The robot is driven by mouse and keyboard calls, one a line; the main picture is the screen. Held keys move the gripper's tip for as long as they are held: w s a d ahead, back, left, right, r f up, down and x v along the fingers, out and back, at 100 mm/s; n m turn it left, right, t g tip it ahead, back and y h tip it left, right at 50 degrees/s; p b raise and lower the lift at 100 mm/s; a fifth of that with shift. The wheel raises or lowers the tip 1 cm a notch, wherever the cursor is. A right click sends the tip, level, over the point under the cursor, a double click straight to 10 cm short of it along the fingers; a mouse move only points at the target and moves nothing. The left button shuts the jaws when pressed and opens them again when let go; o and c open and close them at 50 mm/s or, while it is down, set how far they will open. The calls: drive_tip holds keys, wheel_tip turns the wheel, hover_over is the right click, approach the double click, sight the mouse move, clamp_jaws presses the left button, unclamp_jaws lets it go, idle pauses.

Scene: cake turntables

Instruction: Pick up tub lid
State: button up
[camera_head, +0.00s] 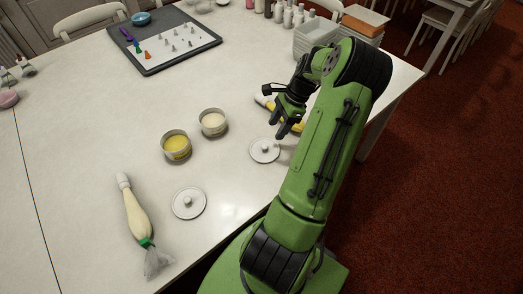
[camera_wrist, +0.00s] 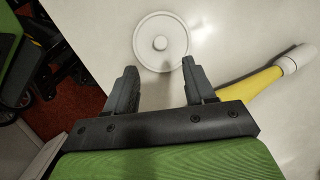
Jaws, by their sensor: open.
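Two white round lids with centre knobs lie flat on the table. One lid (camera_head: 264,151) is just below my gripper (camera_head: 283,128) in the head view; the other lid (camera_head: 188,203) is farther left and nearer the front. In the wrist view, a lid (camera_wrist: 161,42) lies ahead of my gripper (camera_wrist: 159,77), its knob roughly in line with the gap between the fingers. The gripper is open and empty, apart from the lid. Two open tubs stand near the lids: one with yellow contents (camera_head: 176,146) and one with cream contents (camera_head: 213,123).
A yellow piping bag (camera_wrist: 255,86) lies right of the lid in the wrist view, partly behind a finger. A cream piping bag (camera_head: 137,212) lies at the left front. A tray of piping tips (camera_head: 149,70) and white containers (camera_head: 311,41) stand farther back.

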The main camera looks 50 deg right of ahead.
sight(265, 146)
drive_tip(key=b+x, duration=0.2)
drive_tip(key=x, duration=0.6)
drive_tip(key=shift+w+a+f+b, duration=0.15)
drive_tip(key=shift+w+f+b, duration=0.1)
drive_tip(key=shift+b, duration=0.05)
drive_tip(key=shift+r, duration=0.1)
clamp_jaws()
